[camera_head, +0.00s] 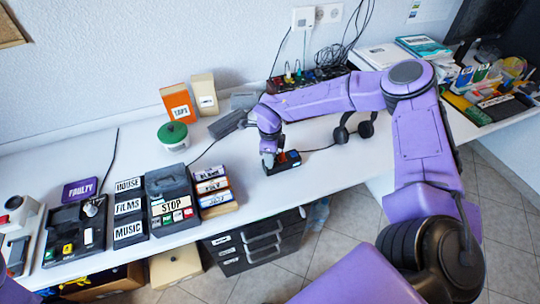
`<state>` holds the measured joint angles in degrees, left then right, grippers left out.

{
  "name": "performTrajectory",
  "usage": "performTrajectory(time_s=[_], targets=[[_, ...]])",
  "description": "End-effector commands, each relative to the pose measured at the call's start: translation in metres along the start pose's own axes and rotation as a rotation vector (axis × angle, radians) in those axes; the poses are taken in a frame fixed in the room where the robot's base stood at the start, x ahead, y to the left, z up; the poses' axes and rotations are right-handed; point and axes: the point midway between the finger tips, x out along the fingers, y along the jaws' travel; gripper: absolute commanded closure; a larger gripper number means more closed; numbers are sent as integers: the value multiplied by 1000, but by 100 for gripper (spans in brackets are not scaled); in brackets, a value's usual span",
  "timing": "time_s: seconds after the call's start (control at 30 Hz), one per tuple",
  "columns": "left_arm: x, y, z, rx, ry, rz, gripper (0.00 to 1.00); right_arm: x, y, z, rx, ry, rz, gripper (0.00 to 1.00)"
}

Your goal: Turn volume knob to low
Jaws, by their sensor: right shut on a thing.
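A small black box (288,167) with an orange and a blue patch on top stands on the white table near its front edge. My right gripper (268,159) reaches down to the left part of this box. It is shut at the top of the box, where the volume knob appears to be. The knob itself is hidden by the fingers, so its setting cannot be read. My left gripper is out of view; only a bit of purple arm shows at the lower left edge.
Black headphones (353,131) lie to the right. A cable runs to the box.

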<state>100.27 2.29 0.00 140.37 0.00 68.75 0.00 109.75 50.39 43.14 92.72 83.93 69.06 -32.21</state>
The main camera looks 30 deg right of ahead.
Motion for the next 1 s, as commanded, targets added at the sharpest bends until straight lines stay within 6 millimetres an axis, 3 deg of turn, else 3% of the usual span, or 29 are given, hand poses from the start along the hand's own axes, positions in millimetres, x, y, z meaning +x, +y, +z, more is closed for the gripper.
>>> performTrajectory(time_s=[0.33, 0.37, 0.4, 0.43, 0.77, 1.0], targets=[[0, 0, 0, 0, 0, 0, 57, 0, 0, 0, -1, 0, 0, 100], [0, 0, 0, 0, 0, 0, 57, 0, 0, 0, -1, 0, 0, 64], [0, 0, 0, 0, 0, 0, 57, 0, 0, 0, -1, 0, 0, 51], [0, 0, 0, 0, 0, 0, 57, 0, 0, 0, -1, 0, 0, 47], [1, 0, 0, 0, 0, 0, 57, -5, 0, 1, -1, -2, -2, 47], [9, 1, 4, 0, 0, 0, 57, -56, -1, 1, 0, -6, -4, 47]])
